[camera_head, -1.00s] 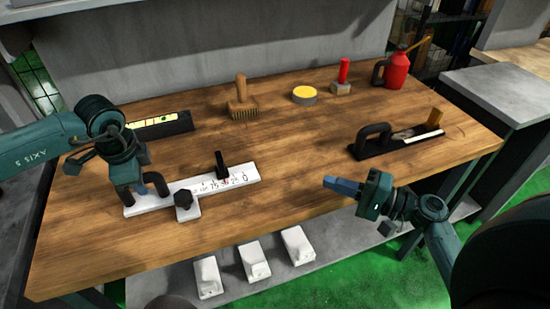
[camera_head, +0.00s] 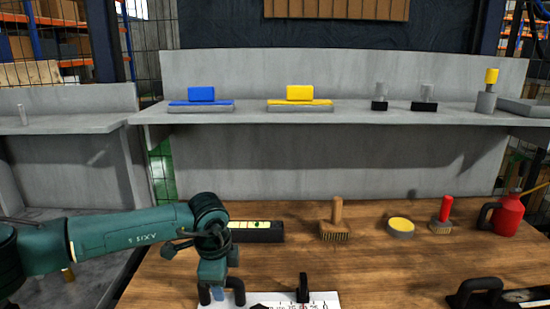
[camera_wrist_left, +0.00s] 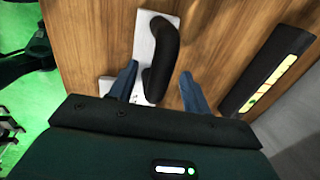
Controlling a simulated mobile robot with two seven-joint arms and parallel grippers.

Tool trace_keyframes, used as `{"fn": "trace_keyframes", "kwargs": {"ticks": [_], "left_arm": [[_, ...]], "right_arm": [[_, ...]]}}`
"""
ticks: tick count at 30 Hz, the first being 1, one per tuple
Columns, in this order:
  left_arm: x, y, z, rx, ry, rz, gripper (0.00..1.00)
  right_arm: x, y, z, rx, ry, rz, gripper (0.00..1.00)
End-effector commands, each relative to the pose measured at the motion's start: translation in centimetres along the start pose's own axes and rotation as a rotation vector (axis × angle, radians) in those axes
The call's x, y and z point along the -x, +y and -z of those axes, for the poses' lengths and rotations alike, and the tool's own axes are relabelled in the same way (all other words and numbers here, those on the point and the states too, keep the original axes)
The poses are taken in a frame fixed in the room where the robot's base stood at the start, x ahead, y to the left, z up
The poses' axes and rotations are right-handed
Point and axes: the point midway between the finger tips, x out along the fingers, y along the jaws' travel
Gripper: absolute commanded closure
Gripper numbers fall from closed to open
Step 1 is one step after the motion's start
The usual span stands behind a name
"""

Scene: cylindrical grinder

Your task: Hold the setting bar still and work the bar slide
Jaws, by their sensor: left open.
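The white setting bar (camera_head: 325,302) lies on the wooden bench, its scale side partly cut off at the bottom of the head view. A black upright piece (camera_head: 303,288) stands on the bar and a black knob (camera_head: 258,307) just shows at the bottom edge; I cannot tell which belongs to the slide. My left gripper (camera_head: 219,294) is down at the bar's left end. In the left wrist view its open blue fingers (camera_wrist_left: 158,88) stand either side of the bar's black arched handle (camera_wrist_left: 160,58), with gaps visible. The white bar end (camera_wrist_left: 143,35) shows beneath. My right gripper is out of view.
Behind the bar are a black level with a yellow-green strip (camera_head: 256,231), a brush (camera_head: 336,222), a yellow-topped tin (camera_head: 400,227), a red-handled brush (camera_head: 441,215) and a red can (camera_head: 508,215). A black-handled tool (camera_head: 480,292) lies at right. A grey shelf (camera_head: 350,120) spans above.

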Motion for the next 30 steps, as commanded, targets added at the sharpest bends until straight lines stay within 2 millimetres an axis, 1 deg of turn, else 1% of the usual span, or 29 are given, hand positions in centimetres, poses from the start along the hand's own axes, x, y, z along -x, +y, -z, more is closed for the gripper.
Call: {"fn": "trace_keyframes", "kwargs": {"ticks": [1,9,12,15,20,30], "left_arm": [[1.1,-0.1,0.0,0.0,0.002,0.004,0.52],[6.9,-0.1,0.0,0.001,0.002,0.005,0.52],[8.5,-0.1,0.0,0.001,0.001,0.004,0.52],[9.7,-0.1,0.0,0.001,0.001,0.003,0.52],[10.5,0.0,0.0,0.001,0.0,0.002,0.52],[10.5,0.0,0.0,0.001,0.0,0.002,0.52]], "right_arm": [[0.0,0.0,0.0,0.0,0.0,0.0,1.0],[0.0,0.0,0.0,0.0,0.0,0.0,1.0],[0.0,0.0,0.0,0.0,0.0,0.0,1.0],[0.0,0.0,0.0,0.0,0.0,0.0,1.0],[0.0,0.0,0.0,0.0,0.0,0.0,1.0],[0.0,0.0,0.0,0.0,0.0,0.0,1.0]]}}
